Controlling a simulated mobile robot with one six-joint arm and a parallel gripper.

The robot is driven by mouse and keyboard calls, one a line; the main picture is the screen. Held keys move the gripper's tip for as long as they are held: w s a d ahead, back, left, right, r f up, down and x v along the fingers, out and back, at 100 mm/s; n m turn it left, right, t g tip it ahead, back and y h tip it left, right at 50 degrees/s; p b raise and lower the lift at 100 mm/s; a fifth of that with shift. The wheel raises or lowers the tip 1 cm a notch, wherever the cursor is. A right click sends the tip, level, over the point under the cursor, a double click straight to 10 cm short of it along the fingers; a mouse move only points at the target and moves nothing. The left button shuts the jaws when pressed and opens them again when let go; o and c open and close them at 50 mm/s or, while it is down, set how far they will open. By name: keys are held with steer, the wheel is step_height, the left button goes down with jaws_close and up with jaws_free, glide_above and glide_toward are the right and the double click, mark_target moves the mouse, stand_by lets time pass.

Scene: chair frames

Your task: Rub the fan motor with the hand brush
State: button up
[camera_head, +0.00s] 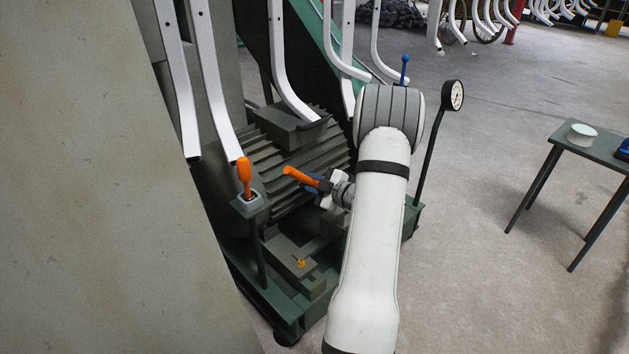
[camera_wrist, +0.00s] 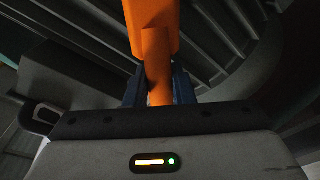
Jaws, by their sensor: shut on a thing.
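The fan motor (camera_head: 318,157) is a large dark grey ribbed body on a green base frame. Its ribs also fill the upper part of the wrist view (camera_wrist: 222,35). My gripper (camera_head: 322,186) is shut on the orange hand brush (camera_head: 300,178), right in front of the motor's ribbed side. In the wrist view the brush (camera_wrist: 152,40) stands between the blue fingers (camera_wrist: 158,90) and reaches toward the ribs. I see no bristles, and I cannot tell whether the brush touches the motor.
An orange-handled lever (camera_head: 244,175) stands on a post left of my gripper. A round gauge (camera_head: 453,95) on a pole stands to the right. White bent tubes (camera_head: 290,90) hang above the motor. A small green table (camera_head: 590,143) holds a white round thing (camera_head: 582,134). Floor between is clear.

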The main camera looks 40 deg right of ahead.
steer(key=shift+s+a+b, duration=0.25)
steer(key=shift+a+b, duration=0.1)
steer(key=shift+a, duration=1.75)
steer(key=shift+s+a+b, duration=0.2)
steer(key=shift+a+b, duration=0.15)
steer(key=shift+a, duration=1.75)
steer(key=s, duration=0.6)
steer(key=shift+d, duration=0.45)
steer(key=shift+a+v, duration=0.2)
steer(key=shift+v, duration=1.3)
